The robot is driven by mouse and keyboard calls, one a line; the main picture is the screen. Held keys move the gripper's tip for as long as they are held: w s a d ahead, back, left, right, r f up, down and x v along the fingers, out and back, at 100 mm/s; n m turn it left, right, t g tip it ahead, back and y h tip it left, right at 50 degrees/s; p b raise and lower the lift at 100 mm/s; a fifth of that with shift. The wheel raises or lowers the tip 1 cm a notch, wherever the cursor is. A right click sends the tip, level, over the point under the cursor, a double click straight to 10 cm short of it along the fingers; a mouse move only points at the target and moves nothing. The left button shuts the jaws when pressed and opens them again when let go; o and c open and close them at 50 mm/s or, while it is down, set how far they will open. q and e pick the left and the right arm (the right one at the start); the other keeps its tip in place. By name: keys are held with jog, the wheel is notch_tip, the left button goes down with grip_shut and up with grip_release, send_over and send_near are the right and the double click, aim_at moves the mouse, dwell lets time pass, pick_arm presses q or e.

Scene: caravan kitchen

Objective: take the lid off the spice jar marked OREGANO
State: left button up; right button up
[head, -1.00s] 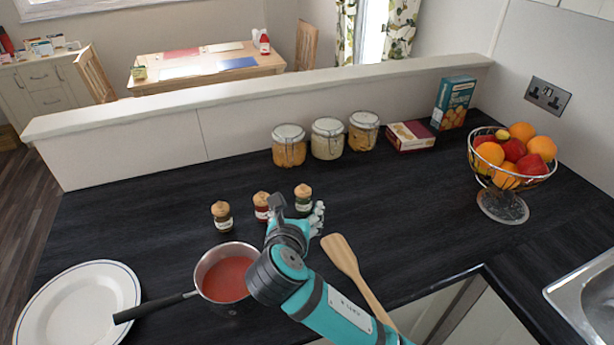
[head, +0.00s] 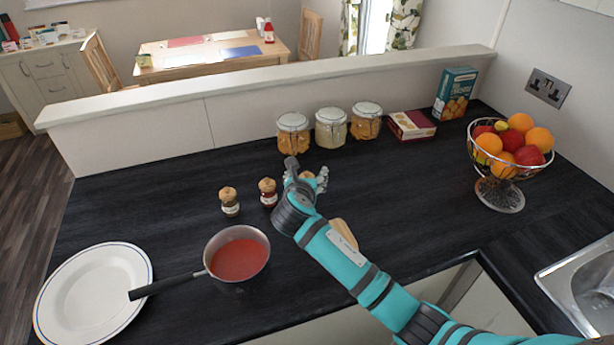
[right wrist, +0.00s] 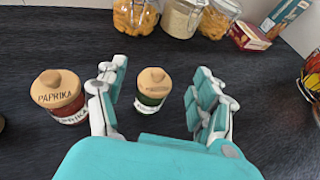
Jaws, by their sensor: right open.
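Three small spice jars with wooden lids stand in a row on the dark worktop. The right jar (right wrist: 152,90), with green contents, has its lid on; its marking is too small to read. My right gripper (right wrist: 156,98) is open, its fingers on either side of this jar, apart from it. In the head view my right gripper (head: 306,177) hides most of that jar. The middle jar (right wrist: 60,95) is marked PAPRIKA and stands left of the fingers. The left jar (head: 229,202) has dark contents and an unreadable label. My left gripper is out of view.
A saucepan of red sauce (head: 238,260) and a white plate (head: 95,295) stand at the front left. A wooden spatula (head: 344,236) lies partly under my right arm. Several clip-top jars (head: 331,128), boxes (head: 411,125) and a fruit basket (head: 510,165) stand farther back and right.

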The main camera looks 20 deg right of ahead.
jog(key=shift+x, duration=1.15)
jog(key=shift+w, duration=0.15)
jog(key=c, duration=0.9)
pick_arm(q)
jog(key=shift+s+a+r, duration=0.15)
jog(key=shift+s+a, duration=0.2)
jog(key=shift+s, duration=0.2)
pick_arm(e)
jog(key=shift+c, duration=1)
